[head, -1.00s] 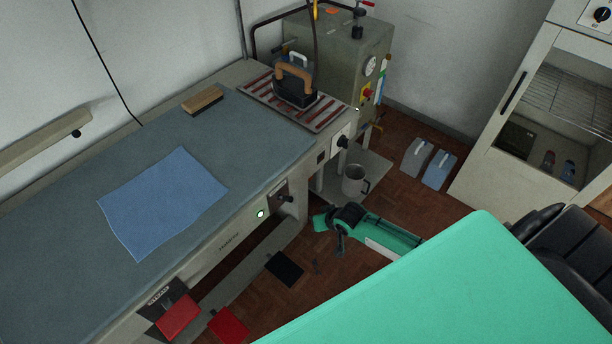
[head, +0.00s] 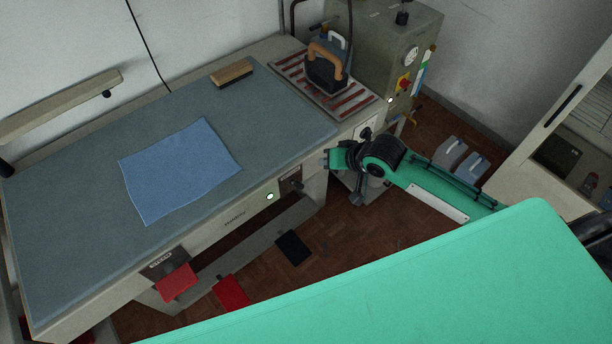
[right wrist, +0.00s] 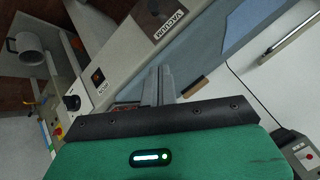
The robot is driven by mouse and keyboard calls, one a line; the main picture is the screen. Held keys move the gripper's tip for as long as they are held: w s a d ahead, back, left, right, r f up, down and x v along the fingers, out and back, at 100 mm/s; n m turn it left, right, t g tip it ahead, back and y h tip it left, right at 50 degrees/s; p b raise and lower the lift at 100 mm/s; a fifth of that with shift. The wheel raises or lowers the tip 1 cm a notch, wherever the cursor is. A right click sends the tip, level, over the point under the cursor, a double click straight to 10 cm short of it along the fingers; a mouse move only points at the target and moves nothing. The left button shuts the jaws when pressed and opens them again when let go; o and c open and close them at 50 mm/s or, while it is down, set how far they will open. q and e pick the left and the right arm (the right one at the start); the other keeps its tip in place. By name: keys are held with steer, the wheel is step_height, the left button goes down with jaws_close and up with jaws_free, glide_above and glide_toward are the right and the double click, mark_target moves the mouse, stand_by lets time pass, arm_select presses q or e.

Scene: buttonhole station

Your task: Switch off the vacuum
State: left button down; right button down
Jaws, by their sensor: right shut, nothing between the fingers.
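My right gripper (head: 333,160) is shut and empty at the table's front edge, to the right of that panel. In the right wrist view its fingers (right wrist: 160,84) are together over the table edge. That view also shows a small dark switch (right wrist: 97,78) and a black rotary knob (right wrist: 72,102) on the front. My left gripper is out of view.
An iron (head: 326,74) stands on a striped rest (head: 290,68) at the table's right end, near the boiler (head: 385,45). A blue cloth (head: 180,172) and a brush (head: 232,72) lie on the table.

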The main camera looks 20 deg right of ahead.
mark_target(298, 185)
steer(key=p+x, duration=0.2)
steer(key=x, duration=0.7)
steer(key=shift+w+a+f, duration=0.1)
steer(key=f, duration=0.1)
steer(key=s+a+f+p, duration=0.1)
steer(key=s+f+p, duration=0.1)
steer(key=shift+s+a+f, duration=0.15)
steer(key=shift+a+f, duration=0.1)
steer(key=shift+a, duration=0.1)
steer(key=shift+f, duration=0.1)
steer(key=shift+s+d+f+t+b, duration=0.1)
steer(key=shift+s+t+b, duration=0.15)
steer(key=shift+b, duration=0.2)
